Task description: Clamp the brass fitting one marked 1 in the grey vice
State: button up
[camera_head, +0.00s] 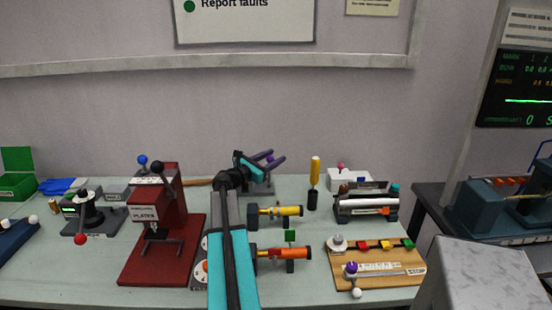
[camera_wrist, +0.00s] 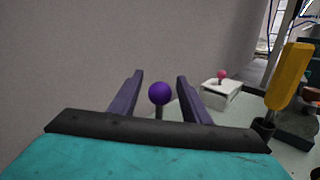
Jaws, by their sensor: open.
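My gripper (camera_head: 277,161) is open at the back middle of the bench, its two purple fingers pointing away and to the right. In the wrist view my gripper (camera_wrist: 160,76) has a purple ball knob (camera_wrist: 158,94) showing between its fingers; I cannot tell whether they touch it. A grey body (camera_head: 259,186), perhaps the grey vice, sits below the gripper, mostly hidden by my arm. A small brass-coloured cylinder (camera_head: 53,204) stands at the far left, possibly the fitting; no number is readable on it.
A red press (camera_head: 165,225) stands left of my arm. Yellow (camera_head: 280,211) and orange (camera_head: 285,252) tubes lie right of it. A yellow-handled tool (camera_head: 315,170), a white box with a pink knob (camera_head: 348,180) and a wooden board (camera_head: 385,275) are further right.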

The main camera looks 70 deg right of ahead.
jog(key=b+v, duration=0.2)
jog(key=v, duration=0.9)
jog(key=shift+a, duration=0.3)
